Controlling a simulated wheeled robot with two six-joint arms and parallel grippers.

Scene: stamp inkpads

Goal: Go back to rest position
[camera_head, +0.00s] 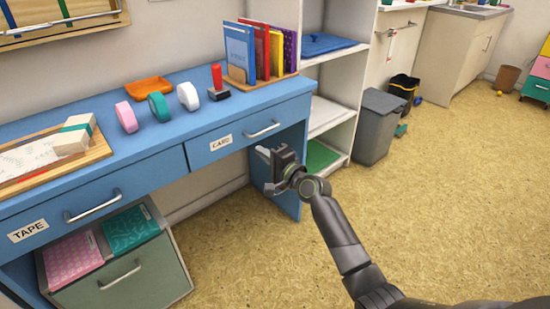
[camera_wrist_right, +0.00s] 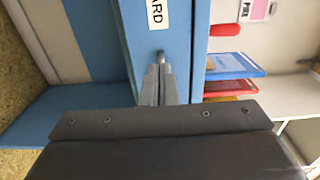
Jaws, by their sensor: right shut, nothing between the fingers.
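My right gripper (camera_head: 267,171) is in front of the blue desk (camera_head: 170,155), below the drawer labelled CARD (camera_head: 236,136) and by the open leg space. The right wrist view shows its two fingers (camera_wrist_right: 164,68) close together and empty, with the drawer handle (camera_wrist_right: 160,57) at their tips in the picture. I cannot tell whether they touch it. The drawer looks closed. My left gripper does not show in either view.
On the desk stand a red-handled stamp (camera_head: 217,82), tape rolls (camera_head: 159,106), an orange tray (camera_head: 149,88) and upright books (camera_head: 255,50). A white shelf (camera_head: 330,115) and a grey bin (camera_head: 378,125) stand to the right.

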